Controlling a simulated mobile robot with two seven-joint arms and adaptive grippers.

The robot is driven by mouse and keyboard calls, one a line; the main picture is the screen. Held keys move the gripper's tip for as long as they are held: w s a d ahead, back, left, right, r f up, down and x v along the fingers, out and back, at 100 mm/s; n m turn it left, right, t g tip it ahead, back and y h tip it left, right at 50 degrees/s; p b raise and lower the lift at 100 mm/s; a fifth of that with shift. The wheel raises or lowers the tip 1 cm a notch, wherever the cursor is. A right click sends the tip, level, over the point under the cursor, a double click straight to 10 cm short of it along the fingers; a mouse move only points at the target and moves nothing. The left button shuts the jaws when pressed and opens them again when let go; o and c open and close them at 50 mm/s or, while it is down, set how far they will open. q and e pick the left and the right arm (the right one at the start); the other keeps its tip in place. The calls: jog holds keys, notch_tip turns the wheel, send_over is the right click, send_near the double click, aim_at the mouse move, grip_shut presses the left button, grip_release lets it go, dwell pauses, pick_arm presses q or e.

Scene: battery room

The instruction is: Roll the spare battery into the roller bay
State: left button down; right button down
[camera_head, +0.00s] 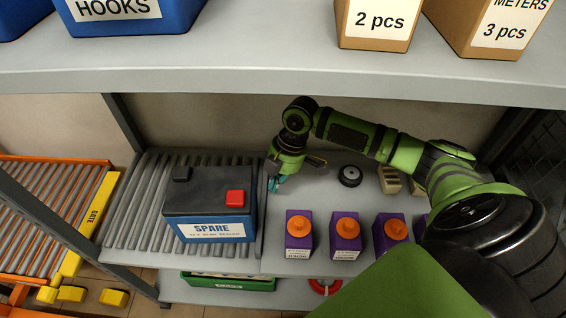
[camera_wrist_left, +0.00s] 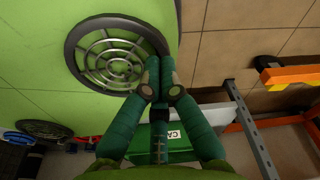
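The spare battery (camera_head: 210,206), dark grey on top and blue below with a red terminal cover and a white "SPARE" label, stands upright on the roller bed (camera_head: 130,225) of the shelf. My right gripper (camera_head: 274,184) reaches down just right of the battery's back right corner, beside the bed's right edge. I cannot tell whether it touches the battery or how far its fingers are apart. An orange roller bay (camera_head: 40,215) lies at the left, with a yellow "GATE" bar (camera_head: 92,215) along its right side. My left gripper (camera_wrist_left: 159,92) shows only in the left wrist view, fingertips together and empty.
Purple boxes with orange knobs (camera_head: 299,235) stand right of the bed. A black round item (camera_head: 350,176) and a beige block (camera_head: 389,180) lie behind them. A shelf above (camera_head: 280,80) carries bins. A grey post (camera_head: 65,218) stands between bed and bay. A green crate (camera_head: 228,282) sits below.

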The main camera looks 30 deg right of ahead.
pick_arm(q)
jog(key=shift+s+r, duration=0.2)
jog(key=shift+s, duration=0.3)
pick_arm(e)
jog(key=shift+w+a+r, duration=0.1)
jog(key=shift+w+a, duration=0.1)
jog(key=shift+a, duration=0.55)
jog(key=shift+w+a+r, duration=0.1)
jog(key=shift+w+a, duration=0.1)
jog(key=shift+a, duration=0.5)
